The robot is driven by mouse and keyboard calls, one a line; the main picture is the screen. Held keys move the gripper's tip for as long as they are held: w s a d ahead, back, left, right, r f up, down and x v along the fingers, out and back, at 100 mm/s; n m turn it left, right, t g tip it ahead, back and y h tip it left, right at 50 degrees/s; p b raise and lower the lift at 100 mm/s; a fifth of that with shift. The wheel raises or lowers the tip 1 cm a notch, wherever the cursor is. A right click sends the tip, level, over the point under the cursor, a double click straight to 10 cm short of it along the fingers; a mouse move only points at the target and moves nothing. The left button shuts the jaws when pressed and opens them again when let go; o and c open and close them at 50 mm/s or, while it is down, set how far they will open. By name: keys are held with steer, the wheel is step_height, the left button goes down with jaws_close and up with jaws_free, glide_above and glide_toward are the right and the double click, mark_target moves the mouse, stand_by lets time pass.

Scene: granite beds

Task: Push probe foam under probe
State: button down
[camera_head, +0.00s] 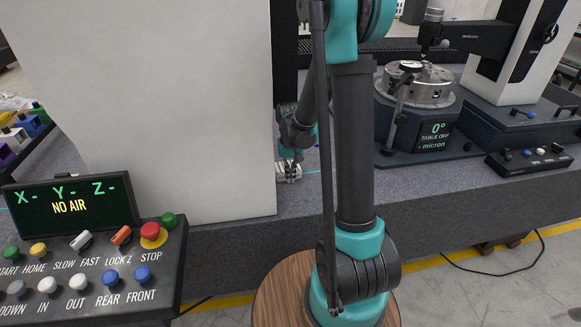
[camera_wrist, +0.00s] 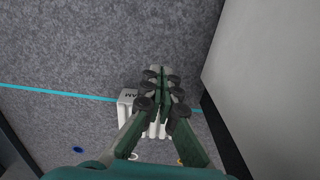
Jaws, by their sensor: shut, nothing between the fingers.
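A white block (camera_wrist: 127,97) with partly hidden dark lettering, which seems to be the probe foam, lies on the grey granite in the wrist view. My gripper (camera_wrist: 162,78) is shut and empty, with its fingers across the block's right side and hiding much of it. I cannot tell whether they touch. In the head view my gripper (camera_head: 288,172) is low over the granite beside the big white column; a small white patch there cannot be told apart from the fingers. I cannot make out the probe in either view.
The white column (camera_head: 150,110) stands close to my gripper; its pale side (camera_wrist: 270,80) fills the wrist view's right. A cyan line (camera_wrist: 60,92) crosses the granite. A control panel (camera_head: 95,265) reading "NO AIR" is front left. A rotary table (camera_head: 425,90) stands right.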

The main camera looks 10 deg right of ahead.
mark_target(280, 167)
step_height(280, 167, down, 3)
steer(key=shift+r, duration=0.15)
steer(key=w, duration=0.2)
steer(key=shift+w+r, duration=0.15)
steer(key=shift+w, duration=0.2)
steer(key=shift+w+d, duration=0.1)
steer(key=shift+w, duration=0.55)
steer(key=w, duration=0.7)
steer(key=shift+w+d, duration=0.25)
steer(key=shift+w, duration=0.05)
